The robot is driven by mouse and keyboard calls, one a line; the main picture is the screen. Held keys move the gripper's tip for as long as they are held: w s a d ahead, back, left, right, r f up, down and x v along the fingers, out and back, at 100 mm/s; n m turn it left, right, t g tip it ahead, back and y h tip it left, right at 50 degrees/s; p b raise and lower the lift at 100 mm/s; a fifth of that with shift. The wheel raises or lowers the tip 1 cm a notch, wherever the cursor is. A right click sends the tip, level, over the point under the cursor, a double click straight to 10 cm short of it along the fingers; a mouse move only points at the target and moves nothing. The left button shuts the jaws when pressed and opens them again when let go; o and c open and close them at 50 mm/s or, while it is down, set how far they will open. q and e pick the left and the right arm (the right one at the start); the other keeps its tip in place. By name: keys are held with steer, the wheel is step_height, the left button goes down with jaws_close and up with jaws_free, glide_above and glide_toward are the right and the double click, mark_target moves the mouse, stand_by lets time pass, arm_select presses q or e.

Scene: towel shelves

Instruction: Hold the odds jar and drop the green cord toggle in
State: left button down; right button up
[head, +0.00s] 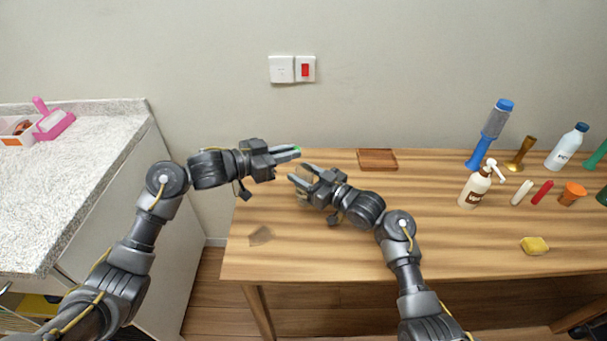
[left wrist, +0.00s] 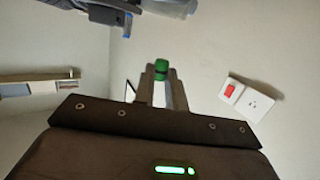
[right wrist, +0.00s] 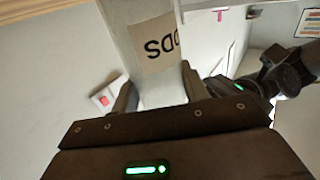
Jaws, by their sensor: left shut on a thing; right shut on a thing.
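The green cord toggle (left wrist: 160,72) is pinched at the tips of my left gripper (head: 298,152); a bit of green also shows in the head view (head: 297,148). The odds jar (right wrist: 150,92) is pale and see-through, with a tan label (right wrist: 158,45) that reads upside down in the right wrist view. My right gripper (head: 298,173) is shut on the jar, which is mostly hidden in the head view. The left gripper is just above and beyond the right one. The toggle is outside the jar as far as I can see.
A brown square tray (head: 377,160) lies behind. Bottles, including a pump bottle (head: 478,187), and a yellow sponge (head: 535,246) are at the right. A speckled counter (head: 80,190) stands at the left.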

arm_select(q)
steer(key=c, duration=1.4)
jaws_free()
steer(key=shift+o, duration=0.2)
steer(key=v, duration=1.2)
